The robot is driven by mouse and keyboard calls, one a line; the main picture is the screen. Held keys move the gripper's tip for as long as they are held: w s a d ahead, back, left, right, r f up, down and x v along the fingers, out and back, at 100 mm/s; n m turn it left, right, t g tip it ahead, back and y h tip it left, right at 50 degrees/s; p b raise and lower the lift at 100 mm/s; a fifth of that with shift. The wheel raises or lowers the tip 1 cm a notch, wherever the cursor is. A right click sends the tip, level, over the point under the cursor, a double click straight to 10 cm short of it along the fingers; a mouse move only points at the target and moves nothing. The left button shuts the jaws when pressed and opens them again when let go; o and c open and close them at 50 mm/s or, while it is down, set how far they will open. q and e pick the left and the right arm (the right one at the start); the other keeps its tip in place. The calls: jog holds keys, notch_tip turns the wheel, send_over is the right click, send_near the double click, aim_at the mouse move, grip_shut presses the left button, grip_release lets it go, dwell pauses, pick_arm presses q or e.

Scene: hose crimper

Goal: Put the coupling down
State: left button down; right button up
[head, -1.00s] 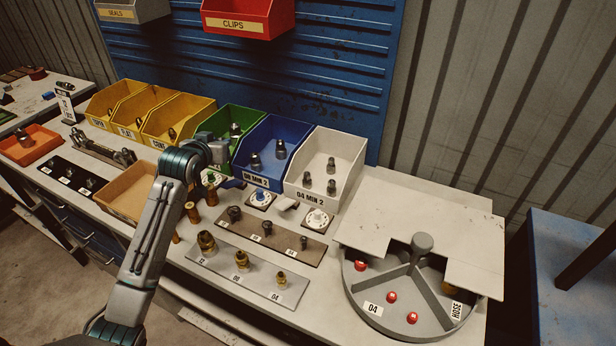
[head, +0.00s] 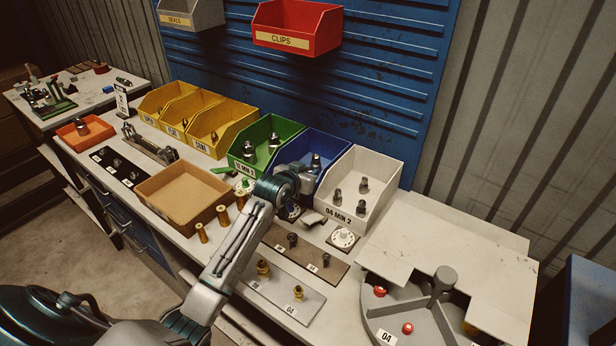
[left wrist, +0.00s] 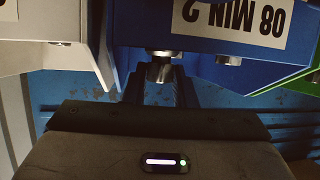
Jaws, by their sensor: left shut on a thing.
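My left gripper (head: 308,184) is in front of the blue bin (head: 330,150), close to its front wall; its fingertips are hard to make out in the head view. In the left wrist view, the gripper (left wrist: 160,84) is shut on a small metal coupling (left wrist: 159,69). The coupling shows between the fingertips, against the blue bin (left wrist: 198,22) and its "08 MIN 2" label. Another fitting (head: 316,160) stands inside the blue bin. My right gripper is not in view.
The white "04 MIN 2" bin (head: 348,207) stands right of the blue bin, the green bin (head: 246,142) left. A brown strip (head: 332,276) and a grey strip (head: 284,298) with fittings lie in front. A round divided tray (head: 420,318) is at right; an empty tan tray (head: 165,213) at left.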

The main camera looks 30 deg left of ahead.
pick_arm(q)
jog(key=shift+f, duration=1.05)
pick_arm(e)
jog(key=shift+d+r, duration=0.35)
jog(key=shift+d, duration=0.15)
pick_arm(q)
jog(key=shift+f, duration=0.1)
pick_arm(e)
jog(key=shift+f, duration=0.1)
pick_arm(q)
jog(key=c, duration=1.5)
grip_release()
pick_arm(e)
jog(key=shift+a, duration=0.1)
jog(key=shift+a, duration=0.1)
